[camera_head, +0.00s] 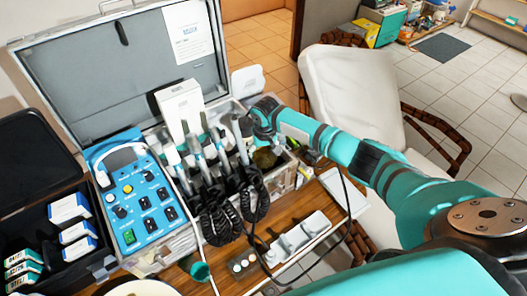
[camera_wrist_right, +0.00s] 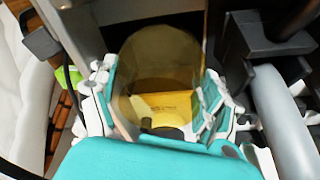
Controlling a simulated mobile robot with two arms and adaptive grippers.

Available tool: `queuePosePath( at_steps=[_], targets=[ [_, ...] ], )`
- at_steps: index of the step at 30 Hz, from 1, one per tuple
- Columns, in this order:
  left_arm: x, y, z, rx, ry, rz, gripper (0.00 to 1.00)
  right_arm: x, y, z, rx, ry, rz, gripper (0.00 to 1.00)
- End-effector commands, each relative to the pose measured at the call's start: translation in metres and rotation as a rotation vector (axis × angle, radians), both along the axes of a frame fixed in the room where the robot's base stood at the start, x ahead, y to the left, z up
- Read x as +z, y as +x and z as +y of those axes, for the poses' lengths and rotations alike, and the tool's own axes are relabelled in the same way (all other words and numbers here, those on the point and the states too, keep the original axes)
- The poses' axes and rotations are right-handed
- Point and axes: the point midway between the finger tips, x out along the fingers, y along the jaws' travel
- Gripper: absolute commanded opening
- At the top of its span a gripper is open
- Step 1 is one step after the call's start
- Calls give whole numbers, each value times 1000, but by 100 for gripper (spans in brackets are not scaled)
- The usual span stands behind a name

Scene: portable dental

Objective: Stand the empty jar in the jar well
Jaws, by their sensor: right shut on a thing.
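My right gripper (camera_head: 264,132) reaches down into the right end of the open grey equipment case. It is shut on a see-through amber jar (camera_head: 265,157). In the right wrist view the jar (camera_wrist_right: 158,60) stands between the two teal-padded fingers of the gripper (camera_wrist_right: 155,100), and a yellow patch shows through its glass. The jar looks empty and roughly upright. Its base is hidden, so I cannot tell whether it touches anything below. I cannot make out the jar well apart from the case compartment around the jar. My left gripper is not in view.
Dental handpieces (camera_head: 222,160) with black coiled hoses stand close left of the jar. A blue control panel (camera_head: 140,195) and a white box (camera_head: 181,108) are further left. A wooden table (camera_head: 232,272) carries a white tray (camera_head: 298,240) in front.

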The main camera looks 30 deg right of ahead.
Motion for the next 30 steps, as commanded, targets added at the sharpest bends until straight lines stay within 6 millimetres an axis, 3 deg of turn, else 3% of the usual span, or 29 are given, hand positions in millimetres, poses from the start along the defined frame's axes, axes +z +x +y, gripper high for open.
queuePosePath(
  at_steps=[1,23,24,27,30],
  targets=[
    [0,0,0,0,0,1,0,-7,-6,0,5,-6,14,26],
    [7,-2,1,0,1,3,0,-2,-4,-11,0,-16,13,26],
    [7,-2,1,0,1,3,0,-2,-4,-11,-1,-16,13,85],
    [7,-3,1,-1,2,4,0,-1,-3,-11,-2,-17,13,98],
    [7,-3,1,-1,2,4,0,0,-3,-12,-3,-16,10,100]
  ],
)
